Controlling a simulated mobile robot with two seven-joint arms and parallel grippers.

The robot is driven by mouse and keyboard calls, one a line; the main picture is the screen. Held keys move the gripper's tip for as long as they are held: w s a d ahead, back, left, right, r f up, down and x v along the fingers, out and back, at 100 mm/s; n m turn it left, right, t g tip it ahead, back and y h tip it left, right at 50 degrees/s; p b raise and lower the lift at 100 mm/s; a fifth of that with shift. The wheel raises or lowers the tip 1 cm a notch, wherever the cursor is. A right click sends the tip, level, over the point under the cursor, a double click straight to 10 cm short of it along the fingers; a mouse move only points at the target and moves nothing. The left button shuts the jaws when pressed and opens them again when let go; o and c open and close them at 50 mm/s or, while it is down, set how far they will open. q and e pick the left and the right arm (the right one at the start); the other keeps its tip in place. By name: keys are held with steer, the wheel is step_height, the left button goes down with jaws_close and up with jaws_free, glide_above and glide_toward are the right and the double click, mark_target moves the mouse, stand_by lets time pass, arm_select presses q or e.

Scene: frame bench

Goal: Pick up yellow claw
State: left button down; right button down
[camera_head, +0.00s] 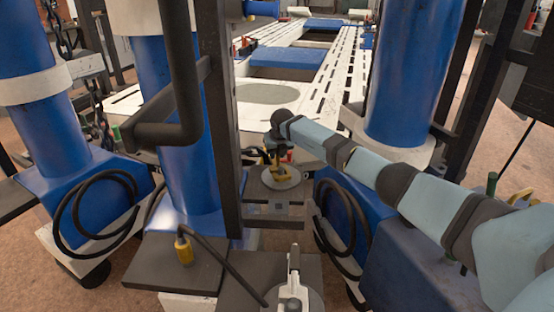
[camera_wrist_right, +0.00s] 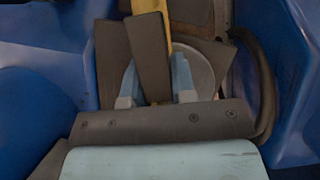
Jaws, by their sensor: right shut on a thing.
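The yellow claw (camera_head: 280,172) stands over a round grey plate on a dark block in the middle of the head view. My right gripper (camera_head: 273,152) reaches down onto it from above and hides part of it. In the right wrist view, the two light blue fingers (camera_wrist_right: 156,78) are closed around a dark piece. A yellow strip of the claw (camera_wrist_right: 156,18) shows just beyond this piece at the top. My left gripper is not in view.
Blue posts (camera_head: 183,130) and a dark upright bar (camera_head: 215,120) stand left of my right gripper. Another blue post (camera_head: 408,80) stands to its right. A grey metal tool (camera_head: 293,284) and a yellow cable end (camera_head: 184,251) are in front. A slotted white frame (camera_head: 335,65) extends behind.

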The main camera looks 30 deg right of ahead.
steer(key=shift+r, duration=0.1)
